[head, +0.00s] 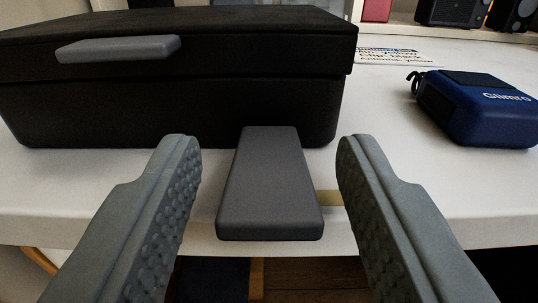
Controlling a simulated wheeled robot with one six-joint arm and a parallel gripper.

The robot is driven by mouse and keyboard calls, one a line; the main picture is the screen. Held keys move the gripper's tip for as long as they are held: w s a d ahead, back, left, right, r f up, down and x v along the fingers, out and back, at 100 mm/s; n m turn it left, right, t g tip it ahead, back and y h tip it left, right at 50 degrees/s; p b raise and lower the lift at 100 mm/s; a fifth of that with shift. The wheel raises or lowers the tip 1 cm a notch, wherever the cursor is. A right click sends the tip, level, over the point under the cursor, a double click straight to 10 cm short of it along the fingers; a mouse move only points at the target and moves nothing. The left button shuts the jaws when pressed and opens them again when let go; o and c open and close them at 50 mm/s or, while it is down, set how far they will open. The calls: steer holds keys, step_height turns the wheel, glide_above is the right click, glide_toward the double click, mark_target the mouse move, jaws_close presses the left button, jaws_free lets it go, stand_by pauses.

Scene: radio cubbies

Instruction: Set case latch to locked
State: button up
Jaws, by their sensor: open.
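A black case (185,100) with a lid stands on the white table at the upper left. A dark grey flap (268,185), which looks like the case latch, sticks out from the lower front of the case toward me. A smaller grey bar (117,49) sits at the lid's front, farther left. My gripper (266,148) is open, one finger on each side of the flap. There is a clear gap on both sides, and neither finger appears to touch it. The fingertips reach close to the case front.
A blue pouch with white lettering (490,108) lies on the table (420,190) at the right. Dark speakers (455,12) and a red item (376,10) stand at the back. The table's front edge runs below the flap.

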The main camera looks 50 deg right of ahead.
steer(key=shift+c, duration=0.4)
steer(key=c, duration=0.9)
steer(key=shift+r, duration=0.1)
steer(key=shift+r+g+y, duration=0.45)
steer(key=shift+g+y, duration=0.05)
steer(key=shift+y, duration=0.2)
steer(key=y, duration=0.1)
steer(key=r+g, duration=0.1)
steer(key=g+y, duration=0.1)
steer(key=shift+w+d+r+y, duration=0.25)
steer(key=shift+w+d+y, duration=0.05)
steer(key=shift+w+d+r+g+y, duration=0.2)
steer(key=shift+d+r+g+y, duration=0.1)
steer(key=shift+g+y, duration=0.35)
steer(key=shift+w+d+r+g+y, duration=0.25)
steer(key=shift+g+y, duration=0.2)
steer(key=shift+y, duration=0.3)
steer(key=shift+w+d+r+g+y, duration=0.2)
steer(key=shift+d+r+g+y, duration=0.15)
steer(key=shift+g+y, duration=0.45)
steer(key=shift+r+y, duration=0.1)
steer(key=shift+y, duration=0.3)
